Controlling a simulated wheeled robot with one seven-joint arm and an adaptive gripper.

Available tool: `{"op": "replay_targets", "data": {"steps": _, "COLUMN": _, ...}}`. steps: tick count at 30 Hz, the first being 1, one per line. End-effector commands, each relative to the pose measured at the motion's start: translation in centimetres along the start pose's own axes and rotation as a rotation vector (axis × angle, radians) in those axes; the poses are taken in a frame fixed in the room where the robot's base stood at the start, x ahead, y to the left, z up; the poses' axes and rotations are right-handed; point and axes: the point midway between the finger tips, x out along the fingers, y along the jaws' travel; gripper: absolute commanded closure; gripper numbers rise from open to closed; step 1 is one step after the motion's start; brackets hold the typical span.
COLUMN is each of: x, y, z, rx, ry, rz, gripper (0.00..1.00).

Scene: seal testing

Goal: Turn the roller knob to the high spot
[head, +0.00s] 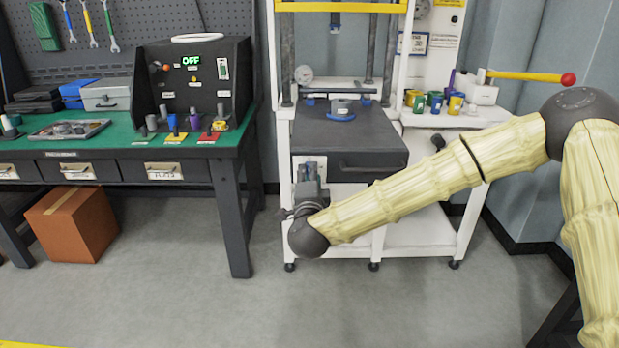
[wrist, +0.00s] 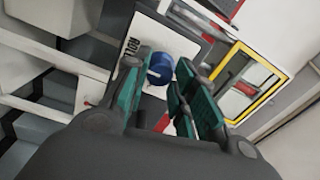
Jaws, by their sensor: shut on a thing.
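The roller knob (wrist: 160,70) is a blue round knob with a white pointer mark, in the middle of the wrist view. It sits on a white panel (wrist: 133,50) with a partly hidden label beginning "ROLL". My gripper (wrist: 162,75) has its green-padded fingers on either side of the knob and is shut on it. In the head view my gripper (head: 308,188) is at the front left of the white press stand, below the dark platen, and hides the knob. I cannot read a high mark; the fingers cover part of the panel.
The dark platen (head: 345,135) carries a round grey part with a blue base (head: 341,109). Several coloured cups (head: 437,101) and a red-tipped yellow lever (head: 530,77) are at right. A green workbench (head: 110,140) stands left, an orange box (head: 72,223) beneath it.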

Motion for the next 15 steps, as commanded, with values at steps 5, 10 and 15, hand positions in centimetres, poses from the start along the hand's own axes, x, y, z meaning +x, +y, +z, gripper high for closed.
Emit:
{"op": "replay_targets", "data": {"steps": 5, "x": -0.05, "y": 0.15, "z": 0.03, "rx": -0.001, "ry": -0.001, "rz": 0.003, "gripper": 0.98}}
{"op": "replay_targets", "data": {"steps": 10, "x": -0.05, "y": 0.15, "z": 0.04, "rx": -0.001, "ry": -0.001, "rz": 0.002, "gripper": 0.63}}
{"op": "replay_targets", "data": {"steps": 15, "x": -0.04, "y": 0.09, "z": 0.03, "rx": -0.001, "ry": -0.001, "rz": 0.001, "gripper": 0.51}}
